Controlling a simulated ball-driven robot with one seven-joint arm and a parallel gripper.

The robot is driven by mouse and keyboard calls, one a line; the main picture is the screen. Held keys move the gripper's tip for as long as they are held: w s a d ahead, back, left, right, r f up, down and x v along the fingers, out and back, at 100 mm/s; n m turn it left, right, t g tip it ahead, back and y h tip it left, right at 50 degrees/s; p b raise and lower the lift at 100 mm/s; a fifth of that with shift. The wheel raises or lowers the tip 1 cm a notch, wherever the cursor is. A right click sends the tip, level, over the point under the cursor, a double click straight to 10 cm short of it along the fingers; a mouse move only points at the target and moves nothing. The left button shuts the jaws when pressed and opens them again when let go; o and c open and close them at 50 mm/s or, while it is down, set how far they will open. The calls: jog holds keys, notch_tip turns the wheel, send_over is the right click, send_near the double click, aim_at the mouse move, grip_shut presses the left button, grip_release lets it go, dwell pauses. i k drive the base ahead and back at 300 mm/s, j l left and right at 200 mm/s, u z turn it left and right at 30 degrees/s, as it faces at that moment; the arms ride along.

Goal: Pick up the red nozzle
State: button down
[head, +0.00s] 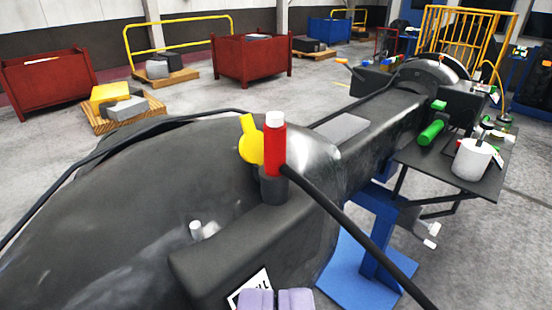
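The red nozzle (274,150) is an upright red cylinder with a white top, near the middle of the head view. Its lower end sits in a dark grey round holder (273,187) on the large dark casting (130,215). A yellow paddle-shaped piece (250,143) is close against its left side; I cannot tell whether they are joined. My gripper (276,300) shows only as two pale purple fingertips at the bottom edge. They are side by side with hardly any gap, and nothing shows between them. The gripper is apart from the nozzle, below it in the picture.
A thick black hose (350,225) runs from near the holder to the lower right. A side table (470,180) at right holds a white pot (473,159) and a green cylinder (431,132). A blue stand (365,265) is below. Red bins (250,60) stand behind on open floor.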

aim_at(275, 139)
jog(key=i+l+u, duration=0.1)
jog(key=i, duration=0.3)
jog(key=i+l+u, duration=0.1)
jog(key=i, duration=0.25)
jog(key=i+l+u, duration=0.1)
jog(key=i+l, duration=0.2)
jog(key=i, duration=0.1)
